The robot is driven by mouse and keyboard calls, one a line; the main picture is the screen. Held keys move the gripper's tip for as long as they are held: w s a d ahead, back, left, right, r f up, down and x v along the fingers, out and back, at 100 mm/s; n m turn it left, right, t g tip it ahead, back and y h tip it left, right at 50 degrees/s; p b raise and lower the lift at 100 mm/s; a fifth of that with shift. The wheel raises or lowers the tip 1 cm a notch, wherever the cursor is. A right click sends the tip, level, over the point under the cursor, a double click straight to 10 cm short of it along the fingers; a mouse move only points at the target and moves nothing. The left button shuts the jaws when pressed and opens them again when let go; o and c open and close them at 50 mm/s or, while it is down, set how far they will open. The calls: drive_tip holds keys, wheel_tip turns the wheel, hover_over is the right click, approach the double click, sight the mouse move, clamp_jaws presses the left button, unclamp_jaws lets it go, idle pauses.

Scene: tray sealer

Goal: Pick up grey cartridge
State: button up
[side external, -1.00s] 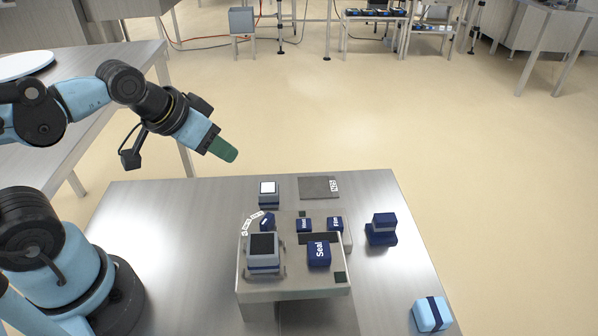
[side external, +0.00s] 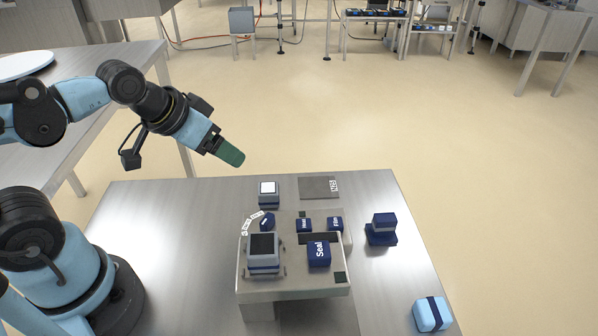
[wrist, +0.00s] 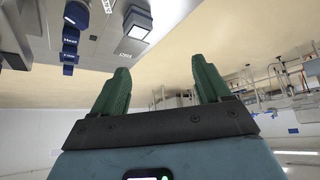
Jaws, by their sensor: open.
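A small grey block with a white top (side external: 268,192) stands on the metal table behind the sealer. It also shows in the wrist view (wrist: 128,27). A larger grey block with a black top (side external: 263,250) sits on the left of the sealer (side external: 290,290). I cannot tell for certain which of these is the grey cartridge. My gripper (side external: 232,155) is in the air above and left of the table's back edge, apart from both blocks. In the wrist view its two green fingers (wrist: 163,82) are spread with nothing between them.
The sealer carries a blue Seal button (side external: 319,254) and smaller blue controls (side external: 304,225). A flat grey plate (side external: 318,187) lies behind it. A dark blue block (side external: 382,229) stands right, and a light blue banded block (side external: 431,314) at front right. The table's left side is clear.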

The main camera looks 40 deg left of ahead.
drive_tip(key=m+g+h, duration=0.3)
drive_tip(key=m+g, duration=0.1)
drive_tip(key=m, duration=0.5)
approach(257, 245)
drive_tip(key=x, duration=0.4)
drive_tip(key=shift+w+d+f, duration=0.15)
drive_tip(key=shift+w+f, duration=0.1)
drive_tip(key=shift+w, duration=0.15)
drive_tip(key=shift+s+x, duration=0.15)
drive_tip(key=shift+x, duration=0.7)
drive_tip(key=shift+s+x, duration=0.15)
drive_tip(key=shift+x, duration=1.9)
drive_tip(key=c, duration=1.1)
